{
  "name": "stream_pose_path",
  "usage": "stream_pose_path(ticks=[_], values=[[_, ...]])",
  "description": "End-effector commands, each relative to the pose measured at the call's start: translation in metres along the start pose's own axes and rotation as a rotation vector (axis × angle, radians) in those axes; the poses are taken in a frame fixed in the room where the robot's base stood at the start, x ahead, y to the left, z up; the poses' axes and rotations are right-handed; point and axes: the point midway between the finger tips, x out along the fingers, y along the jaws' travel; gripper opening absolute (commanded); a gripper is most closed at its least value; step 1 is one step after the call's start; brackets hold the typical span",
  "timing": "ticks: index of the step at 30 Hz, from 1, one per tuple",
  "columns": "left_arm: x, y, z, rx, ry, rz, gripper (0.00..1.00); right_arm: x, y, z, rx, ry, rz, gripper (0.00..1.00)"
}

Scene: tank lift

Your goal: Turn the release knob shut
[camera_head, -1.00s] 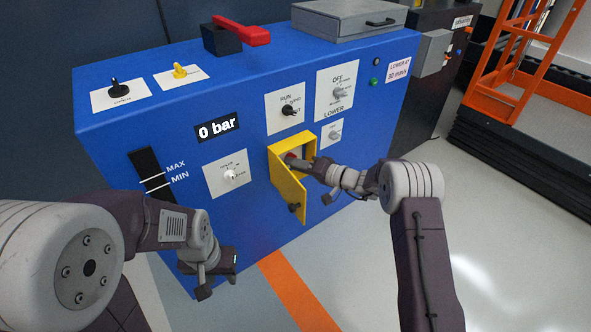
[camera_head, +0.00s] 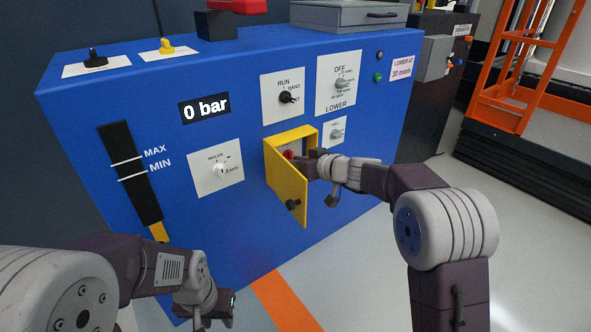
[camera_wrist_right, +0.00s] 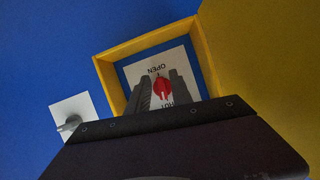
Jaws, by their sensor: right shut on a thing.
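The red release knob (camera_head: 289,155) sits inside an open yellow box (camera_head: 269,160) on the front of the blue cabinet. The right wrist view shows the knob (camera_wrist_right: 162,90) on a white plate lettered OPEN, with the other word partly hidden by a finger. My right gripper (camera_wrist_right: 160,93) reaches into the box, one finger on each side of the knob, shut on it. Which word the knob points to is not clear. My left gripper (camera_head: 217,308) hangs low in front of the cabinet, away from the knob; its jaw gap is unclear.
A small grey knob (camera_head: 337,133) is close by at upper right. A gauge (camera_head: 204,107) reads 0 bar. An orange lift frame (camera_head: 518,80) stands at the right. Clear floor lies in front.

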Motion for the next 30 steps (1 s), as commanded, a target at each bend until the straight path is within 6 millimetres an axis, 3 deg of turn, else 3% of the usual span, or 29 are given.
stream_pose_path(ticks=[9,26,27,30], values=[[0.0022,0.0000,0.0002,0.000,0.000,0.000,0.36,-0.0004,0.0010,-0.0019,-0.108,0.003,0.048,0.00],[0.0024,0.0000,0.0003,0.000,0.000,0.000,0.36,-0.0006,0.0011,-0.0030,-0.134,0.005,0.058,0.00],[0.0024,0.0000,0.0003,0.000,0.000,0.000,0.36,-0.0006,0.0011,-0.0030,-0.134,0.005,0.058,0.32],[0.0024,-0.0001,0.0003,0.000,0.000,0.000,0.36,-0.0005,0.0010,-0.0025,-0.134,0.004,0.057,0.33]])
